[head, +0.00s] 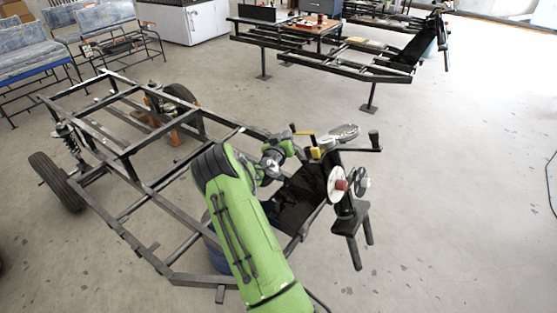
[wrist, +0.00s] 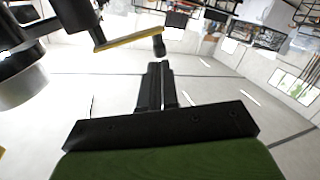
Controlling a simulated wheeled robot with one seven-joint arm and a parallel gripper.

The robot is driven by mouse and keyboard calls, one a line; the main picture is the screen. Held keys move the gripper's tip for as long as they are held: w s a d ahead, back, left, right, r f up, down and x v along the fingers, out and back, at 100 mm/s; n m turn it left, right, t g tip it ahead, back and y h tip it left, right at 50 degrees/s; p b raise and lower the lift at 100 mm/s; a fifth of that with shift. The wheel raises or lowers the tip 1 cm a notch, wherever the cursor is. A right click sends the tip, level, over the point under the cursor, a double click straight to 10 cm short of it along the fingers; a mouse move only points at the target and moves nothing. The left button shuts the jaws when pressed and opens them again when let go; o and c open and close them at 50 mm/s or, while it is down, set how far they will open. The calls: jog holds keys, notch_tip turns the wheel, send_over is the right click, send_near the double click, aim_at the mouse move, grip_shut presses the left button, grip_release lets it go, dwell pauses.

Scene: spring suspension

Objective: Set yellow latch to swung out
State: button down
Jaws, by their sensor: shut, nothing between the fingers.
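The yellow latch (wrist: 128,41) shows in the wrist view as a thin yellow bar. It runs from a black post at the upper left to a dark knob (wrist: 159,46) at its right end. In the head view the yellow latch (head: 304,133) is a small bar on top of the dark stand, just beyond the end of my green arm. My gripper (wrist: 155,72) is shut and empty. Its fingertips lie just below the knob in the wrist picture; I cannot tell whether they touch it. In the head view the fingers are mostly hidden by my wrist.
A grey cylinder (wrist: 22,85) is close at left in the wrist view. Floor at right is clear.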

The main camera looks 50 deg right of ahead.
jog(key=f+v, duration=0.1)
jog(key=v, duration=0.8)
jog(key=shift+a+r+b, duration=0.25)
jog(key=shift+a+b, duration=0.05)
jog(key=shift+a, duration=0.2)
jog(key=shift+w, duration=0.1)
